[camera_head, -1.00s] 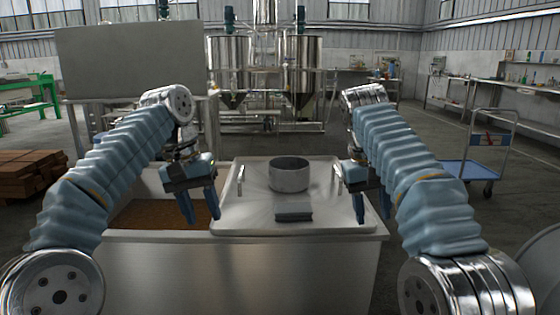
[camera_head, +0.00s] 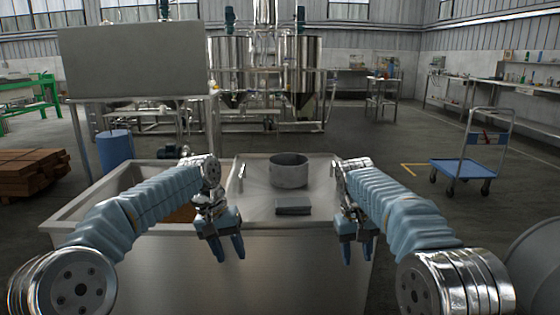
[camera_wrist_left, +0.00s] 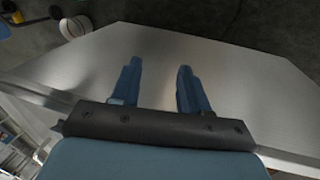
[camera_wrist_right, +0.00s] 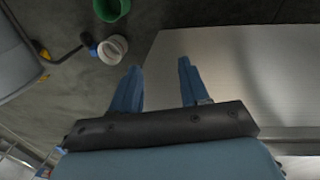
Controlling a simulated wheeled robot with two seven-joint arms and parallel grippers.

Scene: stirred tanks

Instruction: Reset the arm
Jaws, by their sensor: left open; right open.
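My left gripper (camera_head: 229,249) is open and empty, in front of the steel tank's front wall in the head view. In the left wrist view its two blue fingers (camera_wrist_left: 156,88) stand apart with only the metal wall (camera_wrist_left: 235,85) beyond. My right gripper (camera_head: 358,249) is open and empty near the tank's right front corner. In the right wrist view its fingers (camera_wrist_right: 160,90) are apart, with the wall's edge and the floor beyond.
The steel tank (camera_head: 290,265) stands close in front, with a lid (camera_head: 262,207) carrying a round collar (camera_head: 289,171) and a handle (camera_head: 240,171). A blue barrel (camera_head: 115,148) and a blue cart (camera_head: 470,168) stand beyond. The right wrist view shows a green bucket (camera_wrist_right: 112,8) on the floor.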

